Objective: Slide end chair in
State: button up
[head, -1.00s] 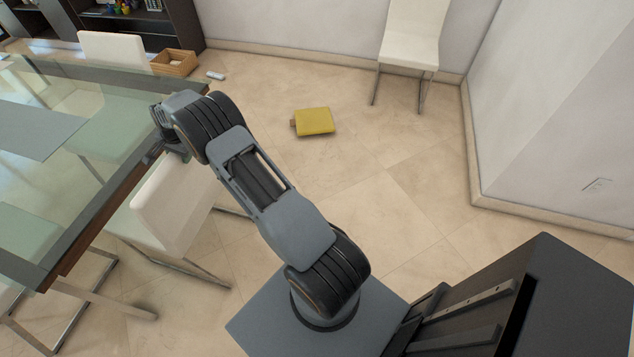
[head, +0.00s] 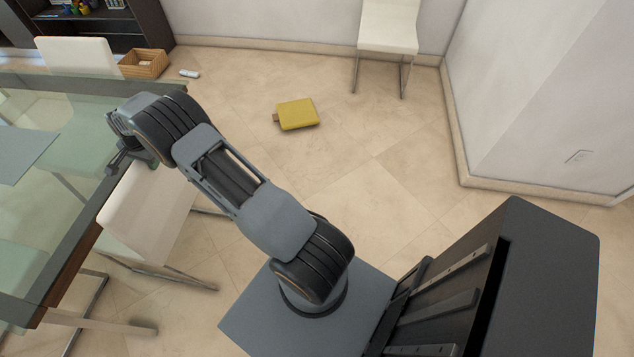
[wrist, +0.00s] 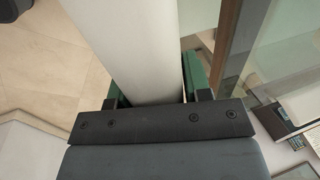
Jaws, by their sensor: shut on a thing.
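The end chair (head: 148,217) is white with metal legs and stands upright at the near end of the glass table (head: 62,255). Its backrest is just outside the table's wooden edge. My gripper (head: 128,165) is at the top of this backrest in the head view, and my wrist hides part of the contact. In the wrist view, the white backrest (wrist: 130,40) runs between the two dark green fingers of my gripper (wrist: 155,85). The fingers are shut on it. The table edge (wrist: 243,45) lies close on the right there.
A yellow book-like object (head: 298,114) lies on open floor. Another white chair (head: 388,28) stands by the back wall. A wicker basket (head: 143,65) and a small white object (head: 190,73) are near the shelf (head: 150,25). A further white chair (head: 75,56) stands beyond the table.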

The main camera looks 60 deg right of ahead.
jog(key=shift+s+a+f, duration=0.15)
jog(key=shift+f, duration=0.25)
jog(key=shift+w+a+r, duration=0.1)
jog(key=shift+w+a, duration=0.25)
jog(key=shift+w, duration=0.4)
jog(key=shift+w+a+f, duration=0.1)
jog(key=shift+w+a, duration=0.2)
jog(key=shift+w, duration=0.5)
jog(key=shift+w+a+r, duration=0.1)
jog(key=shift+w+a, duration=0.25)
jog(key=shift+w, duration=0.4)
jog(key=o, duration=0.6)
jog(key=shift+w, duration=0.15)
jog(key=o, duration=0.9)
jog(key=shift+c, duration=0.2)
notch_tip(320, 180, up, 13)
jog(key=p, duration=0.8)
jog(key=shift+w+r, duration=0.15)
